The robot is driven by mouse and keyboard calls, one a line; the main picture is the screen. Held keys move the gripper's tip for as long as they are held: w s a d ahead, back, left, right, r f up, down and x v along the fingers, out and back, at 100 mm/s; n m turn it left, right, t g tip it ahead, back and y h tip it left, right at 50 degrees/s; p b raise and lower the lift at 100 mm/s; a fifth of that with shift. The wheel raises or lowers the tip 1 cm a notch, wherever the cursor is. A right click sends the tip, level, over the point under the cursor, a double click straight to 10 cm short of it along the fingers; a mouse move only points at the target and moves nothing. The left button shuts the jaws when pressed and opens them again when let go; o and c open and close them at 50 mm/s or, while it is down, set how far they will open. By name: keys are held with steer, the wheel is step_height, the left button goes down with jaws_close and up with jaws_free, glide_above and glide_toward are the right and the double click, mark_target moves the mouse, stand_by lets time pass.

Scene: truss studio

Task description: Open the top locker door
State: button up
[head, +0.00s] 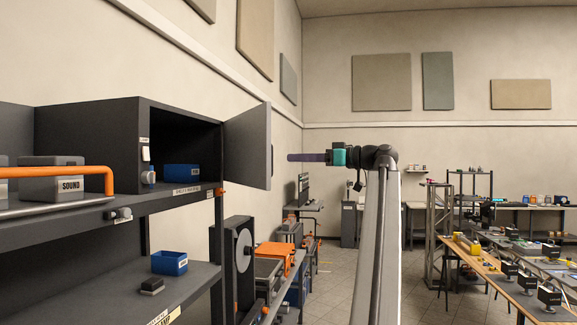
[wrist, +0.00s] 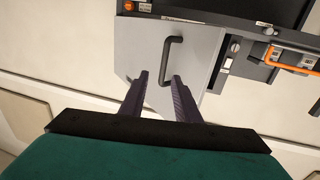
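The top locker (head: 137,140) is a dark box at the left of the head view. Its grey door (head: 248,146) stands open, swung out at the right side, and the inside shows. In the wrist view the door (wrist: 140,45) has a black bar handle (wrist: 167,58). My gripper (head: 290,157) is to the right of the door in the head view. In the wrist view its fingers (wrist: 160,76) are apart and empty, with the handle's lower end between the tips in the picture. I cannot tell whether they reach around it.
A blue bin (head: 181,171) sits inside the locker. An orange rail (head: 70,171) and a grey SOUND box (head: 53,182) are at the left. Another blue bin (head: 170,263) is on the shelf below. Open floor (head: 335,270) lies beyond, with worktables (head: 525,285) at right.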

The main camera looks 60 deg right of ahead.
steer(key=shift+s+d+b, duration=0.25)
steer(key=shift+s, duration=1.05)
steer(key=shift+s+d+b, duration=0.25)
steer(key=shift+s, duration=1.05)
